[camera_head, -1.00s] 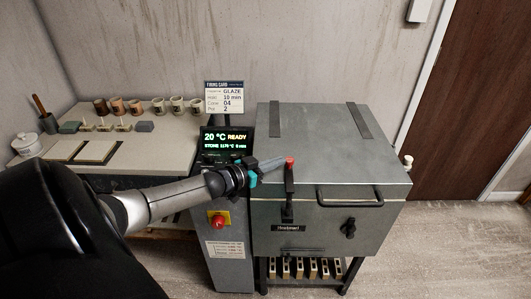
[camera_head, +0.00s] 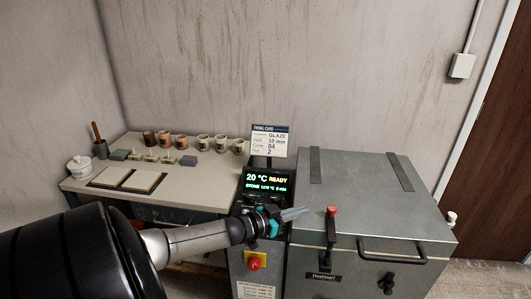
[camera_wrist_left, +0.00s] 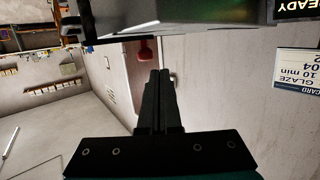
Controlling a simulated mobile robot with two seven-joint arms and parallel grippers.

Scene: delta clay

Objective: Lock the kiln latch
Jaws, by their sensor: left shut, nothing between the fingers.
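The grey kiln (camera_head: 385,210) has a latch lever on its front with a red knob (camera_head: 332,211) at the top. The lever (camera_head: 330,240) stands nearly upright, the knob at about lid height. My left gripper (camera_head: 303,211) is shut and empty, just left of the knob with a small gap between them. In the left wrist view, the shut fingers (camera_wrist_left: 158,85) point toward a red knob (camera_wrist_left: 146,50) beyond their tips. The lower end of the latch meets a dark bracket on the kiln front. My right gripper is not in view.
A control panel (camera_head: 266,184) reading 20 °C READY stands left of the kiln, with a firing card (camera_head: 270,141) above it. A lid handle (camera_head: 392,255) and a dark knob (camera_head: 387,283) are right of the latch. A table (camera_head: 205,185) with several cups is farther left.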

